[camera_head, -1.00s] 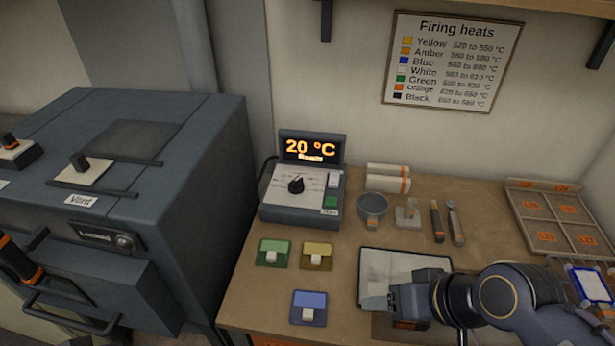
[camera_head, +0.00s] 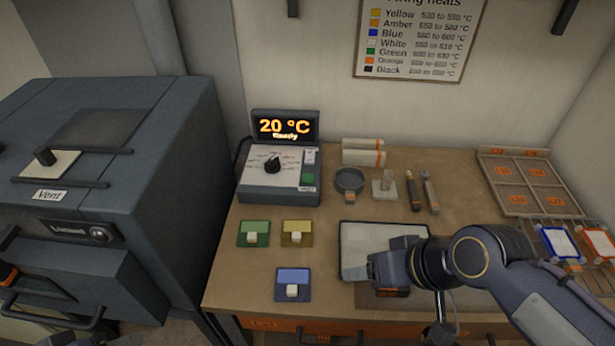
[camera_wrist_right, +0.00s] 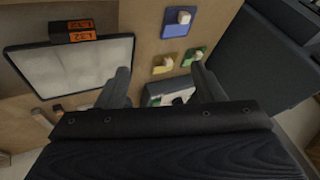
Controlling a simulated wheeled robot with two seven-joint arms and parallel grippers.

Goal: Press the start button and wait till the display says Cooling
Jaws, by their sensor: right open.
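The control box (camera_head: 275,190) stands at the back left of the bench, with a dark dial (camera_head: 272,163) on its face. Its display (camera_head: 286,128) reads "20 °C" with "Ready" below in orange. A green button (camera_head: 308,180) sits at the right of its face; its small label is unreadable. In the head view my right gripper (camera_head: 378,273) is over the front of the white-topped tray (camera_head: 352,238), apart from the box. In the right wrist view its two fingers (camera_wrist_right: 163,85) are spread with nothing between them, and the box (camera_wrist_right: 165,92) shows beyond. My left gripper is not visible.
A kiln (camera_head: 150,190) with a vent knob stands left of the bench. Green (camera_head: 253,233), yellow (camera_head: 297,233) and blue (camera_head: 292,284) tiles lie in front of the box.

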